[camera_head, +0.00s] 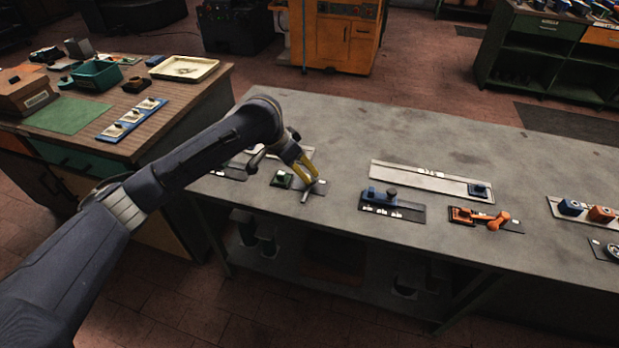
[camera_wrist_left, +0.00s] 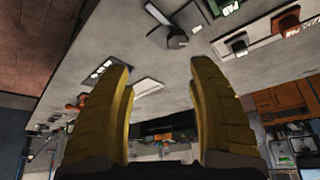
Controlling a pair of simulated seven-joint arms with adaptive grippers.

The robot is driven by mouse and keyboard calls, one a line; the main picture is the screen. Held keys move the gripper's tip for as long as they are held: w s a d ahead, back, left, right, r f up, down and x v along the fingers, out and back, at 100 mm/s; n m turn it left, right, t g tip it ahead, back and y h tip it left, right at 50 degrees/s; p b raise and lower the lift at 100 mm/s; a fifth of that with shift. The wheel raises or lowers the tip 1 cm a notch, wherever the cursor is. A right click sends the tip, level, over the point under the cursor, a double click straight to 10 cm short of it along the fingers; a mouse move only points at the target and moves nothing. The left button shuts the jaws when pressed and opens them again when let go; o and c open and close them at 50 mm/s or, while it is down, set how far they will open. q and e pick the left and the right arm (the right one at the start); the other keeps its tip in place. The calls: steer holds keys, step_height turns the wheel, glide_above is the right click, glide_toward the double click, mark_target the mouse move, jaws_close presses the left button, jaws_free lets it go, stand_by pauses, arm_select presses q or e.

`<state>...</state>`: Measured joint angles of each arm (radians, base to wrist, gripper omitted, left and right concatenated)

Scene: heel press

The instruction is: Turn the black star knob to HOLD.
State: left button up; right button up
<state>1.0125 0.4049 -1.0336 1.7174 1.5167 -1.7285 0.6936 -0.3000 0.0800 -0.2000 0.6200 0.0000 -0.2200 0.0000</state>
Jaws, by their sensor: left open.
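A dark knob (camera_wrist_left: 177,38) on a small plate shows in the left wrist view, ahead of my fingertips. It may be the black star knob, but its lobes and the lettering beside it are too small to read. My left gripper (camera_head: 305,168) is over the left part of the grey bench in the head view, above a small dark plate (camera_head: 321,187). Its yellow fingers (camera_wrist_left: 160,62) are apart, with nothing gripped between them, and the knob stays clear of both. My right gripper is in neither view.
Right along the bench (camera_head: 350,130) are a blue block unit (camera_head: 375,195), a long slider plate (camera_head: 425,177) and an orange lever (camera_head: 498,220). A wooden side table (camera_head: 150,150) with trays stands left. The bench's back is clear.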

arm_select(q)
glide_toward(310, 178)
steer(key=shift+n+g+y, duration=0.3)
steer(key=shift+y, duration=0.1)
steer(key=x, duration=0.9)
steer(key=shift+w+d+f, duration=0.1)
steer(key=shift+w+d, duration=0.15)
steer(key=shift+d, duration=0.1)
jaws_close()
stand_by(0.5)
